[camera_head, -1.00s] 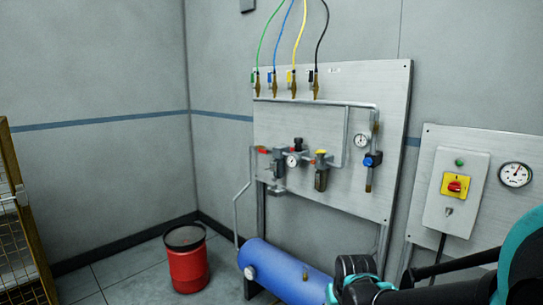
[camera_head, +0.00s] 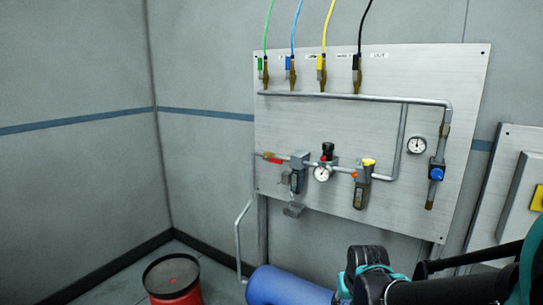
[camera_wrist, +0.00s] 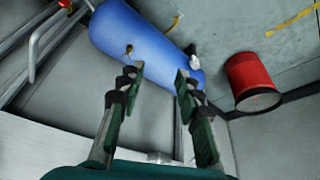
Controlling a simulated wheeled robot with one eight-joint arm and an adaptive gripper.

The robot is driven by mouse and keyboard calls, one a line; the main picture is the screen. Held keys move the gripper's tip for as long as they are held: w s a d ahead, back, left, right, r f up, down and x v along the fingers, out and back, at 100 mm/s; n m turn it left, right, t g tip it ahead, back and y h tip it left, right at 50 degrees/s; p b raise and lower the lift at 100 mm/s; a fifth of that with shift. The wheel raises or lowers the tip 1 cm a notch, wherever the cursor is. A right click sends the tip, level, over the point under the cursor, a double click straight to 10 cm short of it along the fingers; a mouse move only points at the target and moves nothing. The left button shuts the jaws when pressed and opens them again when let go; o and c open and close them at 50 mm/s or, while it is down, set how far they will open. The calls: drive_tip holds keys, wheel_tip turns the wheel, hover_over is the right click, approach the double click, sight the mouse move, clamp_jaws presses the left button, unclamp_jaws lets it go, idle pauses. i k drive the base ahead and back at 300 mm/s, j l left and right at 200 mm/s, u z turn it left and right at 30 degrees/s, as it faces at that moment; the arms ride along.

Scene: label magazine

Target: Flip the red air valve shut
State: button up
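The red air valve (camera_head: 271,158) is a small red lever at the left end of the horizontal pipe on the grey wall panel (camera_head: 225,0). Its lever lies roughly along the pipe, slanting slightly down to the right. A small red part at the top left edge of the wrist view may be this valve, but I cannot tell. My gripper (camera_wrist: 158,77) is open and empty in the wrist view, above the blue tank (camera_wrist: 125,35). In the head view my arm is low at the right, well apart from the valve, and the fingers are not clearly seen.
Right of the valve, the pipe carries a regulator with a gauge (camera_head: 321,174) and a yellow-topped filter (camera_head: 366,180). A blue-knobbed fitting (camera_head: 437,174) is further right. A red bin (camera_head: 174,285) stands on the floor at left. The space before the valve is clear.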

sight(273, 161)
drive_tip(key=i+j+z, duration=0.1)
drive_tip(key=j, duration=0.25)
drive_tip(key=i+j, duration=0.2)
drive_tip(key=i+j+z, duration=0.15)
drive_tip(key=j, duration=0.3)
drive_tip(key=i+j+z, duration=0.1)
drive_tip(key=j, duration=0.25)
drive_tip(key=i+j+z, duration=0.1)
drive_tip(key=j, duration=0.3)
drive_tip(key=i+j, duration=0.15)
drive_tip(key=j, duration=0.2)
drive_tip(key=i+z, duration=0.05)
